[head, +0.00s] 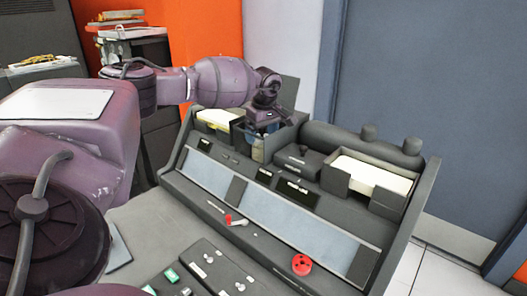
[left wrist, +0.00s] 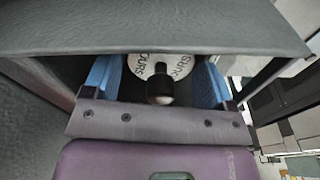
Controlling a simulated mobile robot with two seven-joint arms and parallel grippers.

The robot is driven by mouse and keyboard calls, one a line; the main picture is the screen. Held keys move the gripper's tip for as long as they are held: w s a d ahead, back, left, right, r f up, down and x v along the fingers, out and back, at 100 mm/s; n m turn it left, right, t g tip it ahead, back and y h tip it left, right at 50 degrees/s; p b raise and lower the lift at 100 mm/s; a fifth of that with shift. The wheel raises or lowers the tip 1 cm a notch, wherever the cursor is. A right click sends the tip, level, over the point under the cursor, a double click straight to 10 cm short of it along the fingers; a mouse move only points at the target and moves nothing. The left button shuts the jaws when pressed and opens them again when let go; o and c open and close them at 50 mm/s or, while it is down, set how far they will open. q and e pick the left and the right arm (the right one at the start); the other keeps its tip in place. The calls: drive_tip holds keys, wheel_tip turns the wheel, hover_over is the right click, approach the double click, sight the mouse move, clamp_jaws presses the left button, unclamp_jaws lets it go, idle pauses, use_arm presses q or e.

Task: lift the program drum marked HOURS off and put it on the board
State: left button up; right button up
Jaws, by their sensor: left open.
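The program drum marked HOURS (left wrist: 140,66) shows in the left wrist view as a white disc with dark lettering and a black knob (left wrist: 160,90). My left gripper (left wrist: 157,76) is open, with one blue finger on each side of the drum. I cannot tell whether the fingers touch it. I cannot surely tell which surface is the board. My right gripper is not in view.
The console (head: 300,220) has sloping pale panels, a red round knob (head: 302,264) and a small red-and-white lever (head: 236,220). Card trays (head: 370,173) and a dark roller (head: 355,143) stand along its back. A grey edge (left wrist: 160,30) runs close beyond the drum.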

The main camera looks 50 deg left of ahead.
use_arm(q)
drive_tip(key=shift+f, duration=0.25)
drive_tip(key=shift+r, duration=0.1)
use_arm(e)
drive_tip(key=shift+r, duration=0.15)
use_arm(q)
drive_tip(key=c, duration=1.2)
drive_tip(key=shift+r+p, duration=3.6)
drive_tip(key=shift+r, duration=13.7)
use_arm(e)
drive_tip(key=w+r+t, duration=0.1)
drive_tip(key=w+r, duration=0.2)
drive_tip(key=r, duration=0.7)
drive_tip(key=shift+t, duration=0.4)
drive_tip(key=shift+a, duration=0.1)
